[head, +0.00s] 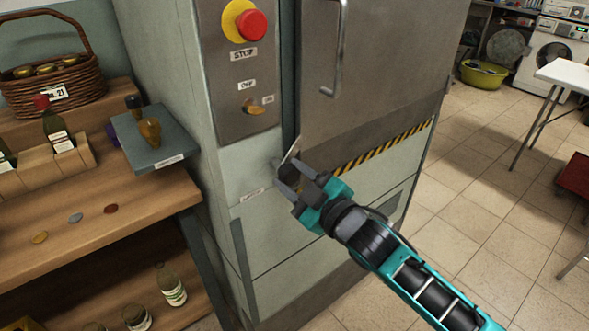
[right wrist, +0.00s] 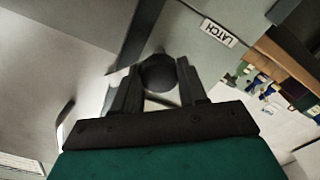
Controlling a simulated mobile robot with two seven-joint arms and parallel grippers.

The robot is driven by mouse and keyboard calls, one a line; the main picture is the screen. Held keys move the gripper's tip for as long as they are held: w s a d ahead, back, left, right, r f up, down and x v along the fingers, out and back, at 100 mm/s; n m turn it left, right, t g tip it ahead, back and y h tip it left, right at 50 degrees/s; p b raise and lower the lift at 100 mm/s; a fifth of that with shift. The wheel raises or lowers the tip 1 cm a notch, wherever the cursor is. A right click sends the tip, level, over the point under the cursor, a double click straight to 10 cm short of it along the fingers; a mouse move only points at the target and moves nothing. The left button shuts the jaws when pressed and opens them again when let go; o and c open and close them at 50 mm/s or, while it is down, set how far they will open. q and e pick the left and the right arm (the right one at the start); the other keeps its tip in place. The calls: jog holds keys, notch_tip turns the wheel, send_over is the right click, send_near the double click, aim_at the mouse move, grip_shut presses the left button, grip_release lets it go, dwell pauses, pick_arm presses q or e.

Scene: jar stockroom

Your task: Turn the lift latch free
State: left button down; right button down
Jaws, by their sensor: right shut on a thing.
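The lift latch (head: 291,150) is on the front of the grey-green lift cabinet, below the switch panel. A pale metal lever shows there, slanting up to the right from my right gripper (head: 280,176). In the right wrist view the latch's dark round knob (right wrist: 158,72) sits between the two fingers, and my right gripper (right wrist: 157,88) is shut on it. A label reading LATCH (right wrist: 220,32) is on the cabinet beside it. The fingers hide part of the latch in the head view. My left gripper is not in view.
Above are a switch panel (head: 232,116) with a red stop button (head: 251,25) and a grey lift door (head: 385,70) with a bar handle (head: 336,60). Wooden shelves (head: 130,200) with bottles and a basket (head: 50,75) stand at left. Tiled floor (head: 480,220) is open at right.

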jog(key=shift+r+n+p, duration=0.1)
jog(key=shift+n+p, duration=0.3)
jog(key=shift+n, duration=0.5)
jog(key=shift+n+p, duration=0.35)
jog(key=shift+n, duration=0.65)
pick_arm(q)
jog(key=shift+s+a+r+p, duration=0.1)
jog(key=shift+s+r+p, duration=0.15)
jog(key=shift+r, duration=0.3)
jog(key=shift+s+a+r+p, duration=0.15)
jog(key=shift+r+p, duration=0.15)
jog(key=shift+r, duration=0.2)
pick_arm(e)
jog(key=shift+n, duration=2.2)
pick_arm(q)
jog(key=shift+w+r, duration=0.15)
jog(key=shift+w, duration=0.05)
pick_arm(e)
jog(key=c, duration=0.6)
grip_release()
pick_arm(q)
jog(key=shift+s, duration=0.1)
